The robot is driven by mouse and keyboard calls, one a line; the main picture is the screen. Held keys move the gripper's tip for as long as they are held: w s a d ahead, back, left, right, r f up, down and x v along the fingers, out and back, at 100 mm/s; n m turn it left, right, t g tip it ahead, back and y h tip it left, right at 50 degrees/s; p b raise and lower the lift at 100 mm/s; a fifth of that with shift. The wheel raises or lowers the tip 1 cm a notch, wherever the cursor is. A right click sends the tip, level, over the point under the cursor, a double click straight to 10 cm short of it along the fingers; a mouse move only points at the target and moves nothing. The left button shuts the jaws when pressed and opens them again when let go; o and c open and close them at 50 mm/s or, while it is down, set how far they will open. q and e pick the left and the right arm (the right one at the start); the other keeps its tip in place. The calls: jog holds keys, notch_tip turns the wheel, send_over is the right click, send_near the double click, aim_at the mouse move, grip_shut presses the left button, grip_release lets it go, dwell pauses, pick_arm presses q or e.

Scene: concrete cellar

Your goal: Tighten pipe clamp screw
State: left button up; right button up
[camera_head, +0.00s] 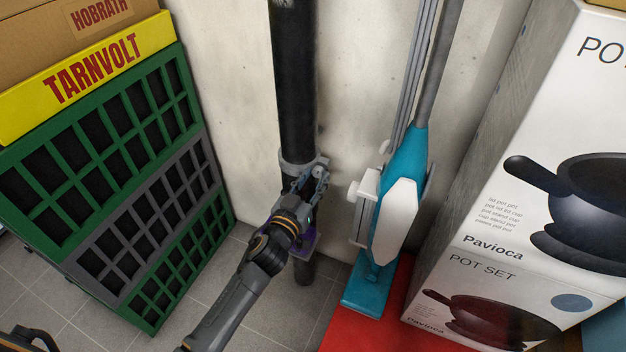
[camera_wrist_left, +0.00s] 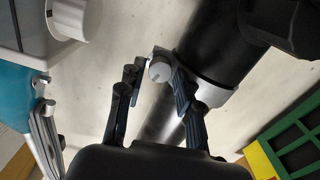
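A black pipe (camera_head: 294,75) runs down the concrete wall, with a grey pipe clamp (camera_head: 297,168) around it. In the left wrist view the clamp (camera_wrist_left: 217,94) shows as a light grey band on the pipe, with a round pale screw head (camera_wrist_left: 160,70) at its side. My left gripper (camera_head: 318,172) is at the clamp's right side. In the left wrist view the left gripper's fingers (camera_wrist_left: 158,82) are apart, one on each side of the screw head. A small gap shows on the left side; contact on the right cannot be told. My right gripper is not in view.
A teal and white upright cleaner (camera_head: 400,205) stands close right of the pipe on a red surface (camera_head: 375,325). Stacked green and grey crates (camera_head: 125,150) stand left, and pot set boxes (camera_head: 530,190) right. Tiled floor shows between.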

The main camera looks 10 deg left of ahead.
pick_arm(q)
grip_shut()
